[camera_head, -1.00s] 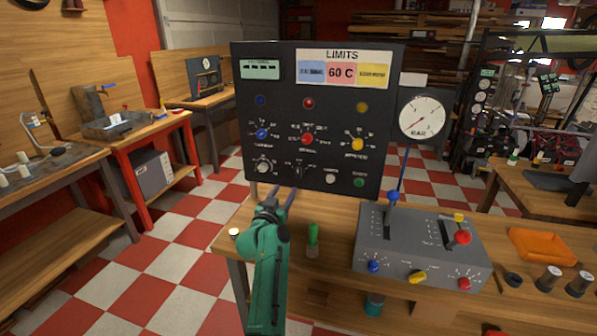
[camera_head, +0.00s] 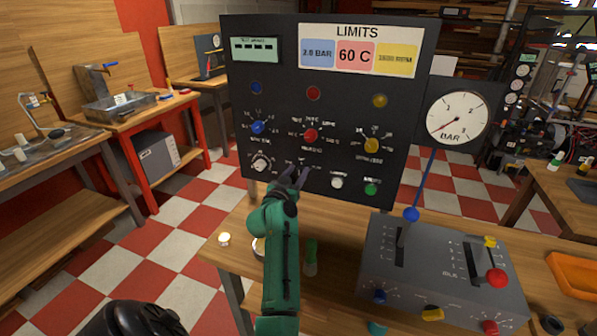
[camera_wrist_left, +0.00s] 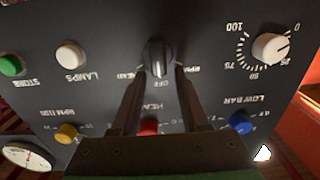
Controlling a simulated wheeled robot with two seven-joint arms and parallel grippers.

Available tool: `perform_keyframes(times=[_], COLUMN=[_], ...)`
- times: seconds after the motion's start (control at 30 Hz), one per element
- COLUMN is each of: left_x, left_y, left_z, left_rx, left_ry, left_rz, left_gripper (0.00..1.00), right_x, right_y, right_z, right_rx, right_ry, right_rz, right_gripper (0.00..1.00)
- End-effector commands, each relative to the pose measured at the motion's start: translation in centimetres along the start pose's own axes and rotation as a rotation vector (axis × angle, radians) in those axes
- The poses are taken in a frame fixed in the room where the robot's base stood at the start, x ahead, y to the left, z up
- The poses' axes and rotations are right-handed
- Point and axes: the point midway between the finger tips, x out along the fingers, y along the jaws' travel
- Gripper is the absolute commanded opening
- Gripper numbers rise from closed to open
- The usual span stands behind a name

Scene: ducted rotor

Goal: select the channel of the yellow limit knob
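The yellow limit knob (camera_head: 371,145) sits at the right of the knob row on the black panel (camera_head: 232,105); it also shows in the left wrist view (camera_wrist_left: 67,131). My left gripper (camera_head: 293,178) is at the panel. In the left wrist view its fingers (camera_wrist_left: 160,80) stand on either side of the selector, with narrow gaps. In the head view the gripper mostly hides the selector. My right gripper is out of view.
The blue (camera_head: 258,127) and red (camera_head: 310,135) limit knobs are left of the yellow one. A white dial (camera_head: 261,163), a white button (camera_head: 337,183) and a green button (camera_head: 371,189) flank the selector. A grey lever box (camera_head: 440,270) stands on the bench at right.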

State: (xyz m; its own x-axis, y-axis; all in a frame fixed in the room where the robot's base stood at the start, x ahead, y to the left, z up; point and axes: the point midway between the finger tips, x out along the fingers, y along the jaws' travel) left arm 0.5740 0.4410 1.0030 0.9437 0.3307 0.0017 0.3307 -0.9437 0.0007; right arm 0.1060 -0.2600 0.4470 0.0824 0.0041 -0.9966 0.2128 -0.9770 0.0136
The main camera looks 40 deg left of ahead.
Motion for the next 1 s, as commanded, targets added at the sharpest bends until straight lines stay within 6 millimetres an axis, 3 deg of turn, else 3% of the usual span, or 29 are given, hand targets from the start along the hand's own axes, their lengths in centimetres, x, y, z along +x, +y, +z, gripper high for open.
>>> perform_keyframes(times=[0.03, 0.1, 0.57, 1.0], left_x=[0.0, 0.0, 0.0, 0.1], left_y=[0.0, 0.0, -0.1, -0.7], left_z=[0.0, 0.0, 0.0, 0.1], left_rx=[0.000, 0.000, -0.059, -0.385], left_ry=[0.000, 0.000, -0.001, -0.003], left_rz=[0.000, 0.000, 0.001, 0.003], left_gripper=[0.21, 0.00, 0.00, 0.00], right_x=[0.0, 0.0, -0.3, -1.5], right_y=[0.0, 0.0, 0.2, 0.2], right_z=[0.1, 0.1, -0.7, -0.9], right_rx=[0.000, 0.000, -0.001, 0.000], right_ry=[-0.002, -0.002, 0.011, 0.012], right_rz=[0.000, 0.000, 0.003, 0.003], right_gripper=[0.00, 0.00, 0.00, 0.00])
